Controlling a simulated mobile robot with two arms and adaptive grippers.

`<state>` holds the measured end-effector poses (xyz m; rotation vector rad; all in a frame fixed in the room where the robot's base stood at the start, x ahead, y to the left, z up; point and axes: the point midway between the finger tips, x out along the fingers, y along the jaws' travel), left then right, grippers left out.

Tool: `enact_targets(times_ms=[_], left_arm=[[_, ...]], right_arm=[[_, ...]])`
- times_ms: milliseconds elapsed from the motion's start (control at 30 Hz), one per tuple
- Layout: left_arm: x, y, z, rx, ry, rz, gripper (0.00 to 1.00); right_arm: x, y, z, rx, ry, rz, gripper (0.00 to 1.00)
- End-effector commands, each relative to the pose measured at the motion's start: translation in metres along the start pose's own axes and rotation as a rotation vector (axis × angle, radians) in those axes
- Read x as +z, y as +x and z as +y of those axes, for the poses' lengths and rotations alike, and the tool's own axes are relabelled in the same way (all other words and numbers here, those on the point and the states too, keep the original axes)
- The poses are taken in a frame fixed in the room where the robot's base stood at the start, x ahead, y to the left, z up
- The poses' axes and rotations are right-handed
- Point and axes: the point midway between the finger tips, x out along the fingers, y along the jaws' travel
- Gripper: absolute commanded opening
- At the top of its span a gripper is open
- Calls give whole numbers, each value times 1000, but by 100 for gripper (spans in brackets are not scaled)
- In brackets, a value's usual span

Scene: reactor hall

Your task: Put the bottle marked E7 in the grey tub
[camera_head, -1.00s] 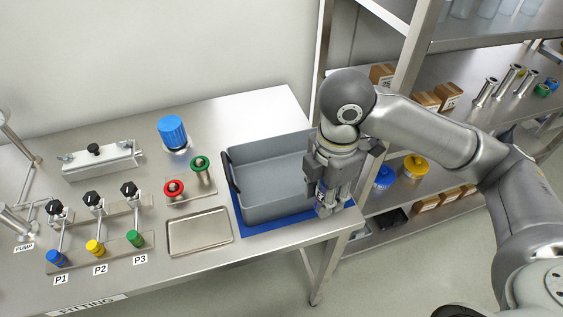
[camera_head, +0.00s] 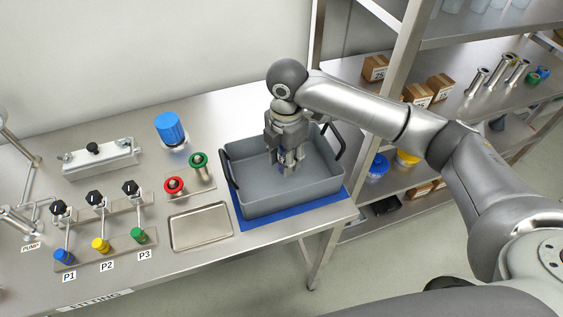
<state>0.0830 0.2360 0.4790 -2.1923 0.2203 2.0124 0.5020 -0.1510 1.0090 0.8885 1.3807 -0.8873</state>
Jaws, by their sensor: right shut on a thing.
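The grey tub (camera_head: 262,204) stands on a blue mat (camera_head: 296,224) at the right end of the steel table. It is open at the top, with dark handles at its left and right ends. My right gripper (camera_head: 290,166) points down inside the tub's outline, near its middle. It is shut on a small bottle (camera_head: 291,168), mostly hidden between the fingers. I cannot read its mark, and cannot tell whether it touches the tub floor. My left gripper is not in view.
A shallow steel tray (camera_head: 201,227) lies left of the tub. A steel rack (camera_head: 380,110) with boxes is at right.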

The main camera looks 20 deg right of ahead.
Motion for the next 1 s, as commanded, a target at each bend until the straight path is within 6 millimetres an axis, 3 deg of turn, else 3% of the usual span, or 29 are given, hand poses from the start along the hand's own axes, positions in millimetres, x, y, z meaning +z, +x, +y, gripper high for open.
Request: enact_targets(times_ms=[333, 567, 933, 967, 1000], left_arm=[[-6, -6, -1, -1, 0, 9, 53], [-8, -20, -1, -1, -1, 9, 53], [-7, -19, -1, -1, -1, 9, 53], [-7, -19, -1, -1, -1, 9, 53], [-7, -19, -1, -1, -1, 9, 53]], right_arm=[[2, 23, 19, -1, 0, 1, 6], [3, 50, 17, 0, -1, -1, 6], [3, 56, 17, 0, -1, 0, 6], [3, 56, 17, 0, -1, 0, 36], [3, 55, 17, 0, -1, 0, 42]])
